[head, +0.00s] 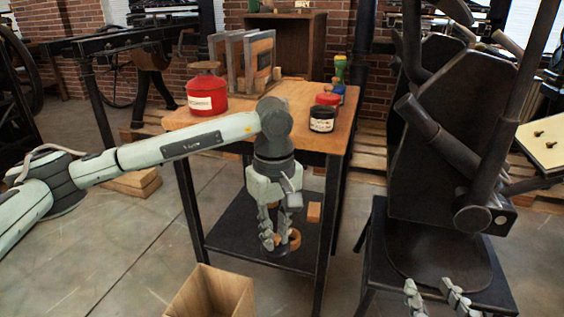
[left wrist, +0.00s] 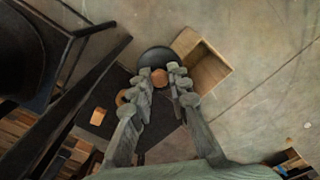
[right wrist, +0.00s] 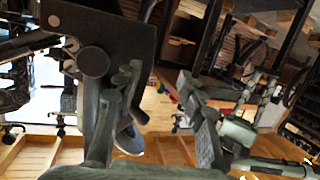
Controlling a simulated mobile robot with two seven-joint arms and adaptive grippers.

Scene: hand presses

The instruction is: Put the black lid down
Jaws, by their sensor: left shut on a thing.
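My left gripper (head: 280,240) points down over the dark lower shelf of the wooden table. In the left wrist view the left gripper (left wrist: 160,72) is shut on the brown knob (left wrist: 159,77) of the black lid (left wrist: 155,56), a round dark disc. In the head view the lid (head: 279,253) is mostly hidden behind the fingers; whether it touches the shelf (head: 228,225) I cannot tell. My right gripper (head: 432,288) is at the bottom right, beside the black press, its fingers apart. In the right wrist view the right gripper (right wrist: 160,75) has nothing visible between its fingers.
An orange-brown block (head: 314,212) and a ring-shaped brown piece (head: 294,239) are by the left gripper. An open wooden box (head: 212,295) stands on the floor. The tabletop holds a red tin (head: 207,95) and a black jar (head: 322,119). The black press (head: 440,150) fills the right.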

